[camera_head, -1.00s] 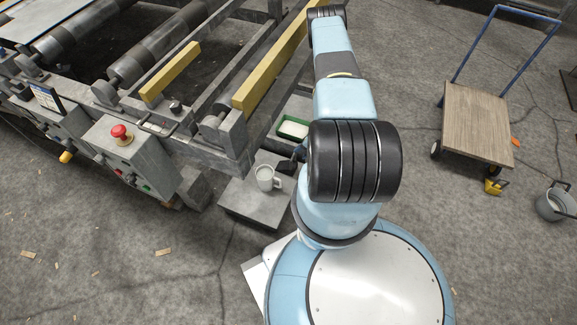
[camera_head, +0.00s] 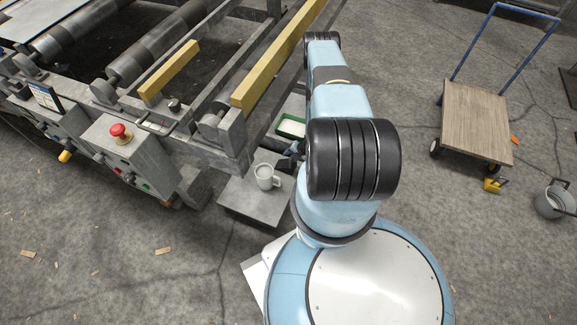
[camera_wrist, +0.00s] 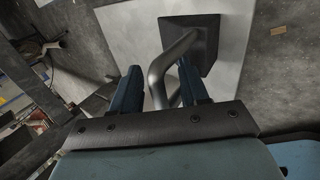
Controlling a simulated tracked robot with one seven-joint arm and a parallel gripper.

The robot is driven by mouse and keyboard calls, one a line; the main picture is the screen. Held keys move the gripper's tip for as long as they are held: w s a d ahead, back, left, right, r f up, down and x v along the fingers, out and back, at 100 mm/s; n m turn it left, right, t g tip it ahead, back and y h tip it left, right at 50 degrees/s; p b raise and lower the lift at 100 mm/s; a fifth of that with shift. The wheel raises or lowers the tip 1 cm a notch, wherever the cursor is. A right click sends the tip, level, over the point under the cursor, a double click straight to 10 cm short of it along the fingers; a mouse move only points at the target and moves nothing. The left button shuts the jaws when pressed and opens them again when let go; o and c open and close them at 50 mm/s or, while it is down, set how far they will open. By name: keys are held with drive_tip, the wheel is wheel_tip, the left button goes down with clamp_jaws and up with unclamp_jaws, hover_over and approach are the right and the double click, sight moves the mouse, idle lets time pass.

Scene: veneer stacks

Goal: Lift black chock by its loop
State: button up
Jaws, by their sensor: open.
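The black chock (camera_wrist: 200,40) shows in the wrist view as a dark block on a pale surface. Its grey metal loop (camera_wrist: 165,72) curves from it toward my gripper. My gripper (camera_wrist: 160,75) is open, with one blue finger on each side of the loop. The loop appears between the fingers, but I cannot tell whether either finger touches it. In the head view the chock (camera_head: 285,166) is a small dark shape beside my arm, and my arm mostly hides the gripper.
A pale mug (camera_head: 265,177) stands on the low grey platform (camera_head: 250,208), close to the chock. A green tray (camera_head: 292,126) lies behind. The roller machine's frame (camera_head: 232,150) rises at left. A wooden cart (camera_head: 476,120) stands on open floor at right.

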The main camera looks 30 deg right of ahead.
clamp_jaws()
idle(0.4)
idle(1.0)
